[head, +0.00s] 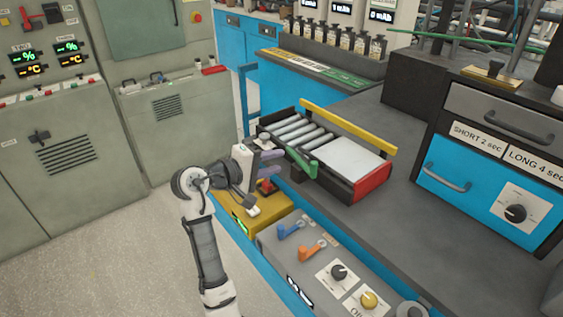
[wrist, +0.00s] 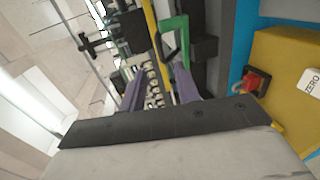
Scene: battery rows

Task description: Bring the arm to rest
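My arm reaches up from the bottom of the head view, and my gripper (head: 276,162) is beside the left end of the roller unit (head: 332,172), above the yellow box (head: 258,207). Its two purple fingers also show in the wrist view (wrist: 158,82), apart with a gap between them. I see nothing held in the gap. A green handle (wrist: 174,28) appears beyond the fingertips; whether it touches them I cannot tell. The red switch (head: 266,186) on the yellow box is just below the gripper, and partly hidden.
A grey control panel (head: 310,262) with blue and orange levers and knobs lies front right of the gripper. A blue-fronted drawer cabinet (head: 492,185) stands at the right. Grey cabinets (head: 62,160) stand at the left. The floor (head: 95,245) left of my arm is clear.

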